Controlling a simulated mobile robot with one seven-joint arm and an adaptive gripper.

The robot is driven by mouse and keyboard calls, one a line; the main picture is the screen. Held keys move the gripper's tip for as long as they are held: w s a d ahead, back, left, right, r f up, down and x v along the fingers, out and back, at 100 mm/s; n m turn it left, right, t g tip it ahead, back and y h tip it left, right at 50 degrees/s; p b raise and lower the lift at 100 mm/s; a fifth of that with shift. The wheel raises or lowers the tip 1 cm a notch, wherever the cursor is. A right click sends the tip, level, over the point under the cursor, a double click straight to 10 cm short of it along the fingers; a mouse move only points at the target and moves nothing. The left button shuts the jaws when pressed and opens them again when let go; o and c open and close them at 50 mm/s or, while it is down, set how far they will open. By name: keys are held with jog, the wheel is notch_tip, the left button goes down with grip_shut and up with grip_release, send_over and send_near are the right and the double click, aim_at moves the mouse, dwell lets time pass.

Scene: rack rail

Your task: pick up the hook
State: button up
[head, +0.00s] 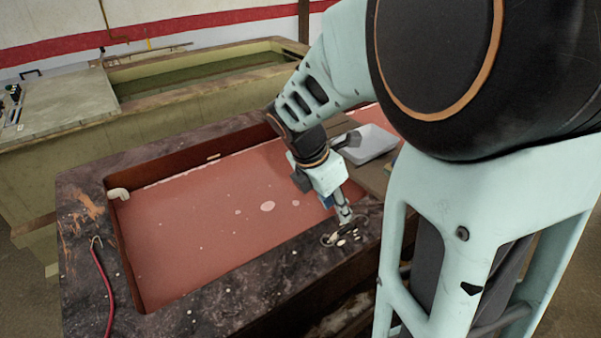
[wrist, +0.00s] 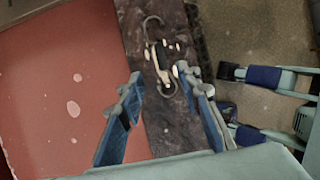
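The hook (wrist: 161,60) lies on the dark mottled rim in the wrist view, with one thin curved end at the top and another lower down, and a pale middle part. It also shows small on the front right rim in the head view (head: 328,239), close to my fingertips. My gripper (wrist: 160,86) is open, with one blue-padded finger at each side of the hook's lower end in the picture. I cannot tell how high the fingers are above the rim. In the head view my gripper (head: 344,215) points down at the rim and partly covers this spot.
Small pale bits (wrist: 178,66) lie beside the hook. The sunken red basin (head: 215,230) is left of it, and the rim's outer edge drops to the floor on the right. A white tray (head: 372,141) stands behind my gripper.

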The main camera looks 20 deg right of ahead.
aim_at(345, 228)
jog(key=x, duration=0.8)
jog(key=shift+d+f+b, duration=0.15)
jog(key=shift+f+b, duration=0.15)
jog(key=shift+b, duration=0.1)
grip_shut()
